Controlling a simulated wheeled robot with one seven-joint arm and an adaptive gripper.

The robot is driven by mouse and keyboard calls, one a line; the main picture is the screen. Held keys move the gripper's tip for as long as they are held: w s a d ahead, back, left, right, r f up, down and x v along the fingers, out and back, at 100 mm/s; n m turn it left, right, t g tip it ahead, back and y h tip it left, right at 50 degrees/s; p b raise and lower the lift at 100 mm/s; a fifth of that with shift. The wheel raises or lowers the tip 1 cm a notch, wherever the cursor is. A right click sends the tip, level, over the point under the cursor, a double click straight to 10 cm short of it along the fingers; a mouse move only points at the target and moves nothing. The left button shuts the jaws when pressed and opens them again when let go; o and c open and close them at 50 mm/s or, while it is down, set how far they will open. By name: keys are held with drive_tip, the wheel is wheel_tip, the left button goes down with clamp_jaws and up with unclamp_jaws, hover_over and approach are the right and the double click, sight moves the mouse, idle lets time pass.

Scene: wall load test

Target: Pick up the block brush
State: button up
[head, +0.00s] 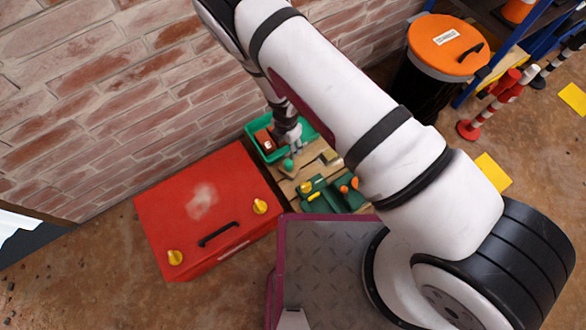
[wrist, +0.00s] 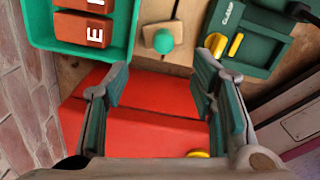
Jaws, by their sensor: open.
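A pale wooden block with a round green knob (wrist: 162,40) appears to be the block brush, though its bristles are not visible. It lies on the wooden boards (wrist: 165,12) at the top middle of the wrist view. In the head view its green knob (head: 288,164) shows just below my gripper (head: 291,143). In the wrist view my gripper (wrist: 164,78) is open and empty, its two fingers wide apart, with the knob seen beyond and between the fingertips. I cannot tell the height gap.
A green tray (wrist: 125,35) with red boxes (wrist: 84,28) stands beside the block, near the brick wall (head: 110,90). A green case (wrist: 262,35) with yellow pieces lies on the other side. A large red chest (head: 205,205) stands close by. A small tan block (head: 330,157) lies on the boards.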

sight(288, 162)
wheel_tip(288, 162, down, 9)
drive_tip(key=b, duration=0.3)
drive_tip(key=shift+s+d, duration=0.1)
drive_tip(key=shift+s, duration=0.05)
drive_tip(key=shift+s+f+b, duration=0.15)
drive_tip(key=shift+f+b, duration=0.65)
drive_tip(key=shift+f, duration=0.5)
drive_tip(key=shift+s+f+b, duration=0.1)
drive_tip(key=shift+f+b, duration=0.65)
drive_tip(key=shift+f, duration=0.55)
drive_tip(key=shift+r, duration=0.1)
drive_tip(key=shift+c, duration=0.2)
clamp_jaws()
